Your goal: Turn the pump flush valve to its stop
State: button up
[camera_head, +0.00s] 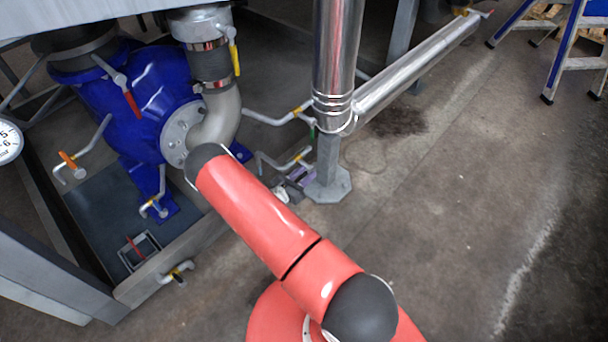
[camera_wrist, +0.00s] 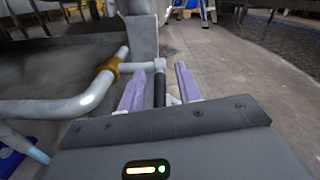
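A small valve with a yellow collar (camera_wrist: 110,66) sits on a bent grey pipe (camera_wrist: 75,105) in the wrist view. A dark lever handle (camera_wrist: 160,90) runs from its silver end toward my wrist. My gripper (camera_wrist: 161,70) has two purple fingers, one on each side of this handle. The fingers look open, with a gap visible on the right side. Contact on the left cannot be told. In the head view, my gripper (camera_head: 299,176) is low beside the support post, just below the valve's collar (camera_head: 303,156). The handle cannot be made out there.
The blue pump (camera_head: 150,95) stands at the left, with a red-handled valve (camera_head: 131,102) and an orange-handled one (camera_head: 68,159). A green-handled valve (camera_head: 311,131) is just above my gripper. A grey post (camera_head: 328,170) stands close on its right. Open floor (camera_head: 450,200) lies at right.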

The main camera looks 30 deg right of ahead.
grip_shut()
